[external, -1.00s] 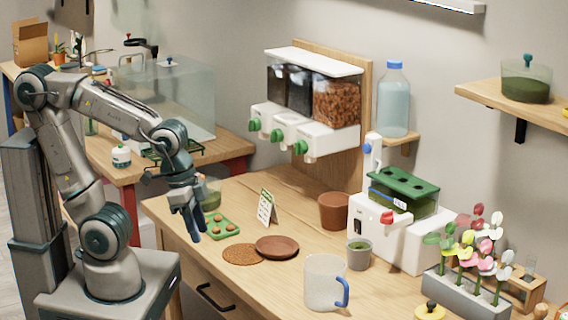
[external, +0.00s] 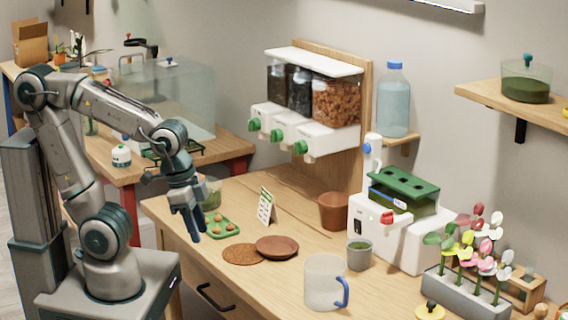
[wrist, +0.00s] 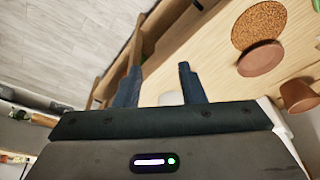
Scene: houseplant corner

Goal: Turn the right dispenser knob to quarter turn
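The dispenser (external: 316,60) hangs on a wooden board on the wall in the external view. It has several clear hoppers with dark and brown contents above white outlets. Its three green knobs sit in a row, and the right dispenser knob (external: 300,147) is the one under the brown pellets. The knob's exact angle is too small to tell. My gripper (external: 192,232) is over the left part of the table, pointing down, well away from and below the knobs. In the wrist view my gripper (wrist: 158,88) has its two fingers apart with nothing held between them.
A green tray (external: 222,228), a card (external: 265,206) and a terracotta saucer (external: 277,247) are on the table near my gripper. A clear mug (external: 325,282), a brown pot (external: 333,211) and a white machine (external: 400,240) stand to the right. The table below the dispenser is mostly clear.

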